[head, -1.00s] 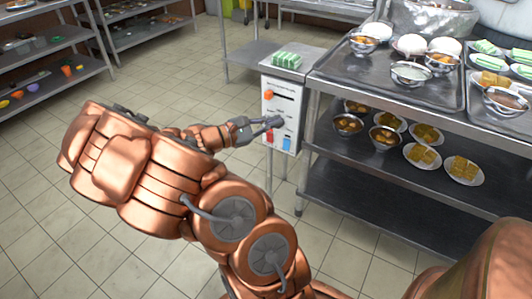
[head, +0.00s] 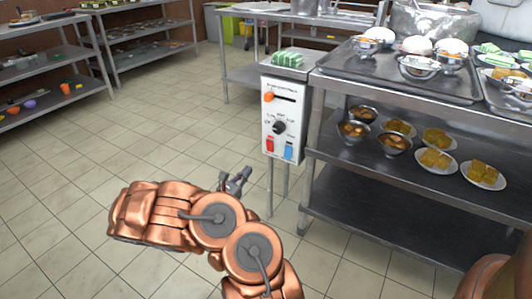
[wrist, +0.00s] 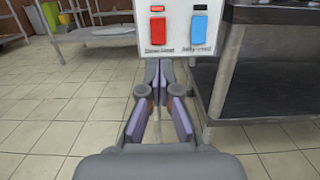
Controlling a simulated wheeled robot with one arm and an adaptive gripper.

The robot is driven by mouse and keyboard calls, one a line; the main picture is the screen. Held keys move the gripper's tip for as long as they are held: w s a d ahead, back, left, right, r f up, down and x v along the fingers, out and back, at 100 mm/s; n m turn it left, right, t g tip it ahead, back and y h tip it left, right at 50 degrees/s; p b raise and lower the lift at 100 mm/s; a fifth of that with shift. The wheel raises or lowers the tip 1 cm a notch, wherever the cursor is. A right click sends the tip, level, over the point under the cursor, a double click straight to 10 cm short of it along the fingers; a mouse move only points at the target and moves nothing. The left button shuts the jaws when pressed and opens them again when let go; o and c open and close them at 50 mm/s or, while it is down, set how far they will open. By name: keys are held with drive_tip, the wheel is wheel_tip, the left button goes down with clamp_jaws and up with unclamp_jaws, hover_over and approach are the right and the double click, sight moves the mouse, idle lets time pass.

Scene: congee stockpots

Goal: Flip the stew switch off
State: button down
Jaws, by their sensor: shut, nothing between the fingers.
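A white control panel (head: 281,118) stands on the side of the steel counter. It has an orange slider (head: 268,97) in the upper part, a black knob (head: 279,127) in the middle, and a red switch (head: 270,145) and a blue switch (head: 288,150) at the bottom. In the wrist view the red switch (wrist: 158,30) and the blue switch (wrist: 198,32) are close, at the top. Their small labels are too blurred for me to tell which is the stew switch. My gripper (head: 240,178) is shut and empty, lower than the panel; its fingers (wrist: 159,72) show below the switches.
The steel counter (head: 310,180) with shelves of bowls and plates is to the right of the panel. Green-white blocks (head: 287,59) lie on top beside it. Storage racks (head: 45,60) stand at the far left. The tiled floor (head: 150,130) between is clear.

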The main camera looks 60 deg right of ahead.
sight(270, 145)
drive_tip(key=shift+d, duration=0.1)
drive_tip(key=d+b, duration=0.1)
drive_tip(key=d, duration=0.3)
drive_tip(key=d+r+b, duration=0.1)
drive_tip(key=d+b, duration=0.1)
drive_tip(key=d, duration=0.2)
drive_tip(key=d+b, duration=0.2)
drive_tip(key=d, duration=0.2)
drive_tip(key=shift+w+d+r, duration=0.1)
drive_tip(key=shift+w+r, duration=0.1)
drive_tip(key=shift+d+r+b, duration=0.2)
drive_tip(key=shift+d+b, duration=0.15)
drive_tip(key=shift+d, duration=0.35)
drive_tip(key=shift+w, duration=0.1)
drive_tip(key=shift+d, duration=0.1)
